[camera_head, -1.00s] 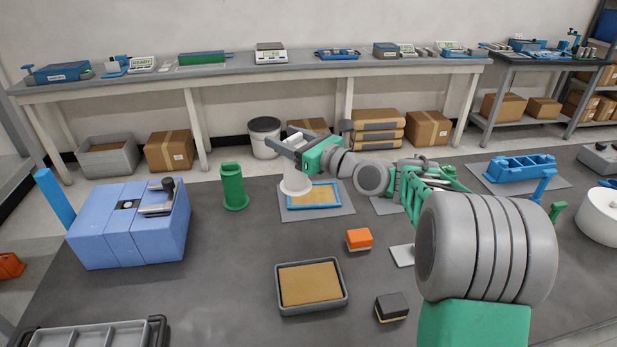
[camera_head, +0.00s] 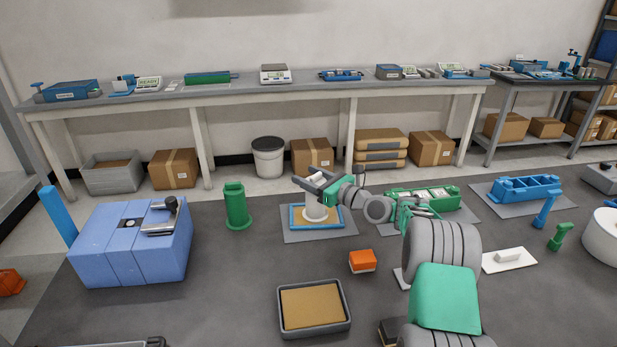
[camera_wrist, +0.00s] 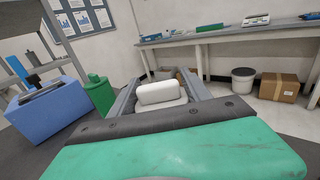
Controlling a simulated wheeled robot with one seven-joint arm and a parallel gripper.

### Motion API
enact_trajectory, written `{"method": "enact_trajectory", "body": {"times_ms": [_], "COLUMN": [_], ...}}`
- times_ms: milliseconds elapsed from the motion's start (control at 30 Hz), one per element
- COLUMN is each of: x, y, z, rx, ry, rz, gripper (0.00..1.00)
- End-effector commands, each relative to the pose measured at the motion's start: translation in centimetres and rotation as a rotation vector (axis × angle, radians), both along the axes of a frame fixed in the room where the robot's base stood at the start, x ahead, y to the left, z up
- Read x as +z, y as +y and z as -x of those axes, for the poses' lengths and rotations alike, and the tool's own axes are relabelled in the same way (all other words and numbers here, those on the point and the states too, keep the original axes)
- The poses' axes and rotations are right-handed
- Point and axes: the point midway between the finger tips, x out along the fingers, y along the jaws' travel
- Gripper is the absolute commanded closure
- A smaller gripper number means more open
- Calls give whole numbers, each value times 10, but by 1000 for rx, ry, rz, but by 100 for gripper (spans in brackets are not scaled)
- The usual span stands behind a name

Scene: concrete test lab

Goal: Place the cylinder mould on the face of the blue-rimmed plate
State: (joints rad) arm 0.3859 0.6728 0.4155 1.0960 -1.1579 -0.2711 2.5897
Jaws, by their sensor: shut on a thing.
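The white cylinder mould (camera_head: 316,214) stands upright with its wide base over the tan face of the blue-rimmed plate (camera_head: 292,223). I cannot tell whether the base touches the face. My gripper (camera_head: 313,184) is shut on the mould's upper part. In the wrist view the white top of the mould (camera_wrist: 160,93) shows between the two fingers (camera_wrist: 160,97). The plate is hidden in the wrist view.
A green flanged cylinder (camera_head: 237,206) and a blue box unit (camera_head: 133,242) stand to the left. An orange block (camera_head: 362,261) and a grey-rimmed tan tray (camera_head: 314,335) lie nearer. Green (camera_head: 432,199) and blue (camera_head: 526,188) fixtures stand to the right.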

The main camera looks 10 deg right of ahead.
Motion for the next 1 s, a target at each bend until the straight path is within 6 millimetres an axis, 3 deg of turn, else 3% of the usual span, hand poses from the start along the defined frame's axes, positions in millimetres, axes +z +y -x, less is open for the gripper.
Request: {"method": "enact_trajectory", "body": {"times_ms": [300, 333, 500, 600, 867, 1000], "x": [2, -2, -1, -1, 1, 1], "y": [0, 0, 0, 0, 0, -13], "z": [0, 0, 0, 0, 0, 13], "rx": [0, -1, -1, -1, -1, -5], "ry": [-9, -4, -5, -5, -6, -3], "rz": [0, 0, 1, 1, 1, 1], "gripper": [100, 43, 29, 22, 22, 22]}}
